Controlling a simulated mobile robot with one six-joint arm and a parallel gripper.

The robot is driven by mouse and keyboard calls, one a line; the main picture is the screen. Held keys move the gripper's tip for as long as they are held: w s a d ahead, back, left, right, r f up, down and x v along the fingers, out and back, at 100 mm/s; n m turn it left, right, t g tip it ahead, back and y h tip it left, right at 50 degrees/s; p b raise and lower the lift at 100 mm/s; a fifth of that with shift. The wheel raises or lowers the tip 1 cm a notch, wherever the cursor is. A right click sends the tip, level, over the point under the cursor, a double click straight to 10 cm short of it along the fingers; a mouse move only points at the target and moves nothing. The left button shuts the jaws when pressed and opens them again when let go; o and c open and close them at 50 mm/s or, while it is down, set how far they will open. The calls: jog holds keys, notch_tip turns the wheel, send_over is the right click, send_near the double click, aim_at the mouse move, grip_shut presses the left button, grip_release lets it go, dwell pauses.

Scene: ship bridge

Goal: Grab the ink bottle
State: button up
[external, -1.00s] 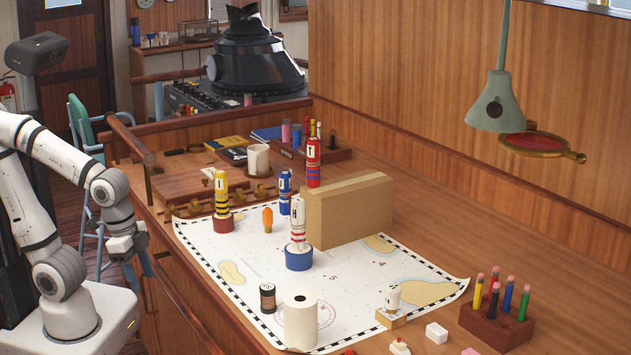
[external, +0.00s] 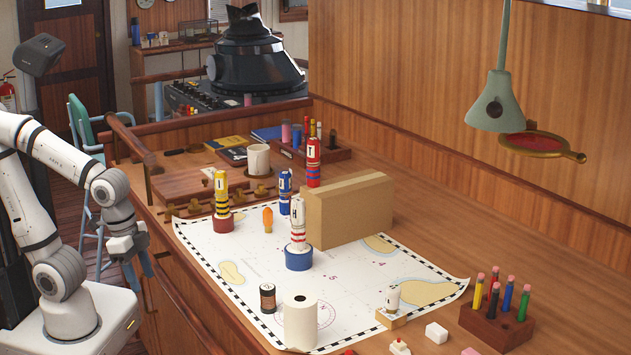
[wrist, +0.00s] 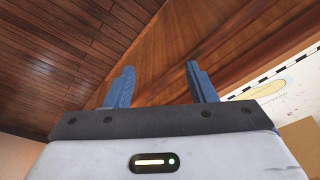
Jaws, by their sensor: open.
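A small dark jar with a pale band (external: 268,298), which looks most like the ink bottle, stands upright on the white chart (external: 230,290) near its left edge. It is just left of a white paper roll (external: 300,322). Its label is too small to read. My gripper (external: 138,270) hangs left of the desk, beside its front wooden side and well apart from the jar. In the wrist view its two blue fingers (wrist: 160,78) are apart with nothing between them. The jar does not show in the wrist view.
Banded signal figures, one on a blue base (external: 299,260), and a cardboard box (external: 345,212) stand farther back. A small white bottle on a wooden block (external: 392,298) and a pencil holder (external: 497,328) are to the right. A wooden rail (external: 130,140) edges the desk.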

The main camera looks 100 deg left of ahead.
jog(key=shift+o, duration=1.2)
